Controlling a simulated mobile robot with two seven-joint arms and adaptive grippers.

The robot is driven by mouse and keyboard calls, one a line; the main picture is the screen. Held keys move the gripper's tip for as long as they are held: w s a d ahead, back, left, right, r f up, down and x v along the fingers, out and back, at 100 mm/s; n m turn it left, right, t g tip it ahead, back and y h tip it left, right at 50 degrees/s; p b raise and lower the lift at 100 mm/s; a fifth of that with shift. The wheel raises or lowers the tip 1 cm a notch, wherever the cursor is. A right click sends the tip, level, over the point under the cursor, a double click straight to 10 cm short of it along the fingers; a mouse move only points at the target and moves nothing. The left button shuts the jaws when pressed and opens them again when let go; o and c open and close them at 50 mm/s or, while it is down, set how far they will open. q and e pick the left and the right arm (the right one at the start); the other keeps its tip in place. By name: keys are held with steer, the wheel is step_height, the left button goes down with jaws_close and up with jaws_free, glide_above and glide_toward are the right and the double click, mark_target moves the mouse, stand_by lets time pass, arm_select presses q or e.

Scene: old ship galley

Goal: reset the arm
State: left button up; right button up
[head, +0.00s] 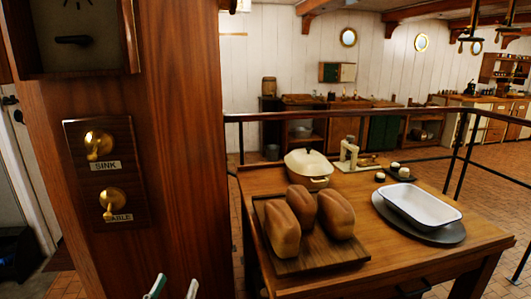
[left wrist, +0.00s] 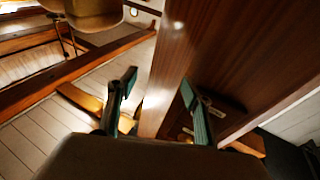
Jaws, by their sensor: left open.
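My left gripper (head: 174,288) shows only by its two fingertips at the bottom edge of the head view, low in front of the wooden post (head: 185,150). The fingers are apart with nothing between them. In the left wrist view the same open fingers (left wrist: 158,86) point toward the dark wood of the post, which fills the upper middle. The gap to the post is hard to judge. The rest of my left arm is out of the head view. My right gripper is in neither view.
The post bears a plate (head: 106,176) with brass switches labelled SINK and, partly legible, TABLE. Right of it, a wooden table (head: 400,263) holds a board (head: 310,264) with loaves, a lidded pot (head: 308,168) and a white dish (head: 420,201). A dark railing (head: 350,112) runs behind.

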arm_select(q)
steer(key=s+f+m+g, duration=0.1)
steer(key=s+f+g, duration=0.4)
steer(key=f, duration=0.9)
steer(key=s+d+f+m+g, duration=0.1)
steer(key=s+f+g, duration=0.4)
steer(key=s+f, duration=0.7)
step_height(320, 180, down, 2)
steer(key=shift+s+d+f+m, duration=0.2)
steer(key=shift+d+f+m, duration=0.1)
steer(key=shift+m, duration=0.2)
